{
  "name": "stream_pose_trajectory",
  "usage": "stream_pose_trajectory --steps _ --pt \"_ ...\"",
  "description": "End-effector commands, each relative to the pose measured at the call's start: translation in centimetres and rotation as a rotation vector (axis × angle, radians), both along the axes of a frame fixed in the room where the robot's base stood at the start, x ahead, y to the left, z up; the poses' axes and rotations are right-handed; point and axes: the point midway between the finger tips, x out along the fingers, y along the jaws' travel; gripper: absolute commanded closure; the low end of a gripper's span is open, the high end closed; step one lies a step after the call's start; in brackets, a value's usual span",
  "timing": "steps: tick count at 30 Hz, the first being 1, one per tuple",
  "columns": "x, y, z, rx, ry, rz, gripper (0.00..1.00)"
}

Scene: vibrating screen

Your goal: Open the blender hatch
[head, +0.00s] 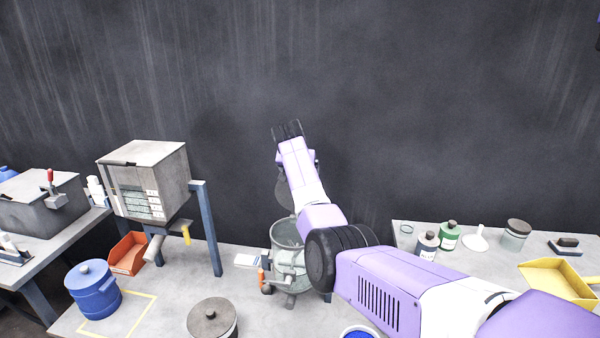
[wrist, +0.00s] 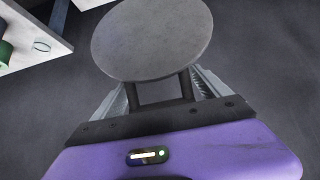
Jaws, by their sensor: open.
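The blender (head: 288,236) is a round grey vessel with an orange handle on its side, standing at the middle of the bench. Its top is uncovered, and its round grey hatch (head: 283,196) stands raised above the rim, partly hidden by my arm. In the wrist view a round grey disc, which looks like the hatch (wrist: 152,38), fills the top centre and covers my fingertips. My gripper (head: 288,130) is above the blender and hatch, pointing up towards the dark wall. Its fingers are apart. I cannot tell whether they touch the hatch.
A grey box machine (head: 150,180) on blue legs stands left of the blender, with an orange bin (head: 128,254) below it. A blue lidded pot (head: 93,291) and a grey lidded pot (head: 212,318) are in front. Bottles and a yellow tray (head: 556,280) are on the right.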

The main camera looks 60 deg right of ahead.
Motion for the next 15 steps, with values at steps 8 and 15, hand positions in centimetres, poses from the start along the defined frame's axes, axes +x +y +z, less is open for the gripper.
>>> stream_pose_trajectory --steps 8,15 --pt "-0.6 1.7 1.8 -0.003 -0.003 0.001 0.13" --pt "-1.5 3.9 4.2 -0.001 -0.001 0.001 0.13"
